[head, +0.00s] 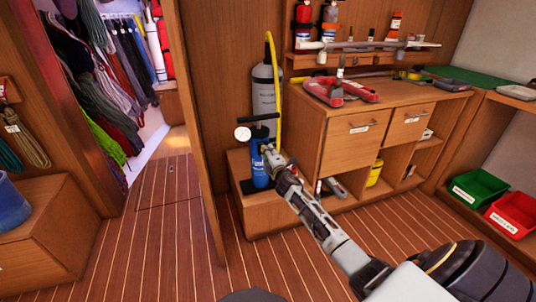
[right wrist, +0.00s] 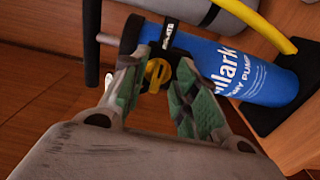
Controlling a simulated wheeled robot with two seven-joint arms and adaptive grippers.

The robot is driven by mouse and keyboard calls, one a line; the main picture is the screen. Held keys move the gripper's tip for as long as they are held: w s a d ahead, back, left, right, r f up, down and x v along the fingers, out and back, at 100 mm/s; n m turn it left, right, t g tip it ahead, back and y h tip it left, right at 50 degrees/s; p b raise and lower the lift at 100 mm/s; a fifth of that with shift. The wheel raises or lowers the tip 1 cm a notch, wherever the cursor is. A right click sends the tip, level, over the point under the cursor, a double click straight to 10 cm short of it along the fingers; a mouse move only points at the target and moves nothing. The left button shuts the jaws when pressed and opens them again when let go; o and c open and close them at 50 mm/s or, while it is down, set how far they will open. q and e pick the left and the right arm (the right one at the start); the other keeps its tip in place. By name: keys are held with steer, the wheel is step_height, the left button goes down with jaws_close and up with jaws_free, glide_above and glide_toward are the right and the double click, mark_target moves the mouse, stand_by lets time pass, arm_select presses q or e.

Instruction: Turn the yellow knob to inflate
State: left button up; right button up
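The yellow knob (right wrist: 157,73) shows in the right wrist view on the dark collar of the blue pump (right wrist: 245,72). A label reading "INFLATE" is next to the knob. My right gripper (right wrist: 156,88) is open, its green-padded fingers on either side of the knob in the picture; I cannot tell whether they touch it. In the head view the blue pump (head: 260,163) stands upright on a low wooden ledge, with a round white gauge beside it. My right gripper (head: 267,150) is at the pump's upper part and hides the knob there. My left gripper is not in view.
A grey cylinder (head: 265,92) with a yellow hose (head: 278,90) stands behind the pump. A wooden cabinet (head: 345,150) is close on the right. Green (head: 478,188) and red (head: 514,214) bins sit at the far right. The floor in front is clear.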

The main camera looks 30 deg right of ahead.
steer(key=v, duration=1.2)
stand_by(1.0)
stand_by(0.6)
